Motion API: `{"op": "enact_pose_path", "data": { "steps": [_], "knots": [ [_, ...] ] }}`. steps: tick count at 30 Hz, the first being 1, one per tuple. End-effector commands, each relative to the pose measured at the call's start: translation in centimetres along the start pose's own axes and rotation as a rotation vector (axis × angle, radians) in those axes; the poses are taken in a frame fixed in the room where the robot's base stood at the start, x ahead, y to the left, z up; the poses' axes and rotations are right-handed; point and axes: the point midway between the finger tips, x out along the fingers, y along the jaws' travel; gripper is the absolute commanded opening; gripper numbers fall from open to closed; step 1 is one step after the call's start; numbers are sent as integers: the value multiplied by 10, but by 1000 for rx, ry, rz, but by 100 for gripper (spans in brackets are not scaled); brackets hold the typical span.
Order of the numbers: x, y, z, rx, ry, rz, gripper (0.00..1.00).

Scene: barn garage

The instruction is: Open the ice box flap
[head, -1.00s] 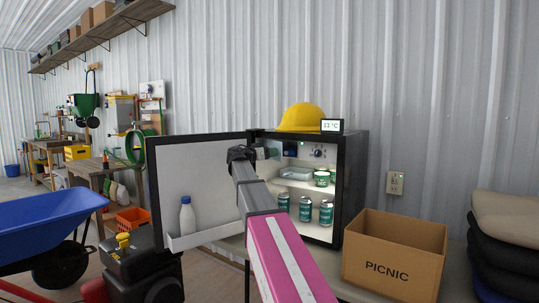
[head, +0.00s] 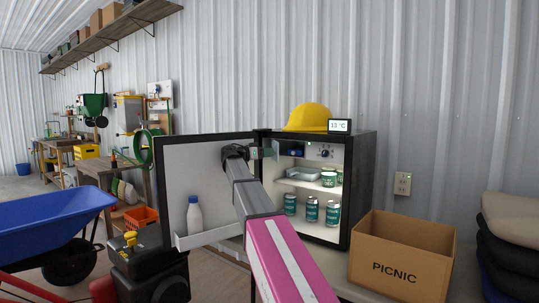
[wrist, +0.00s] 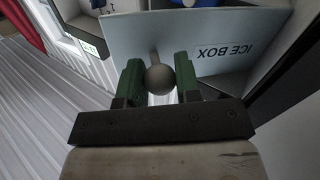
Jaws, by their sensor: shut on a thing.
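The small fridge (head: 362,190) stands open, its door (head: 168,185) swung out to the left. The ice box is at the upper left inside. Its pale flap (head: 276,150) stands swung out, and a dark blue thing (head: 296,153) shows in the opening. My gripper (head: 263,153) reaches in past the door from the left. In the wrist view, the green fingers of my gripper (wrist: 160,80) are shut on the flap's round grey knob (wrist: 160,77). The flap (wrist: 205,55) reads "ICE BOX" upside down there.
Cans (head: 311,210) and a tray (head: 305,173) sit on the fridge shelves. A yellow hard hat (head: 307,117) and a temperature display (head: 339,126) are on top. The picnic box (head: 400,262) stands at right. A bottle (head: 194,216) sits in the door rack.

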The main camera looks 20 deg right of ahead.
Motion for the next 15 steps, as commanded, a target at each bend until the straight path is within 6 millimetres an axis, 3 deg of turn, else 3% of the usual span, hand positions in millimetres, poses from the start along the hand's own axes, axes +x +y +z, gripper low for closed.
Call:
{"op": "enact_pose_path", "data": {
  "steps": [3,4,6,15],
  "knots": [
    [0,0,0,0,0,-2,0],
    [0,0,0,0,0,-2,37],
    [0,0,0,0,0,-2,56],
    [0,0,-1,0,0,-2,56]
  ]
}}
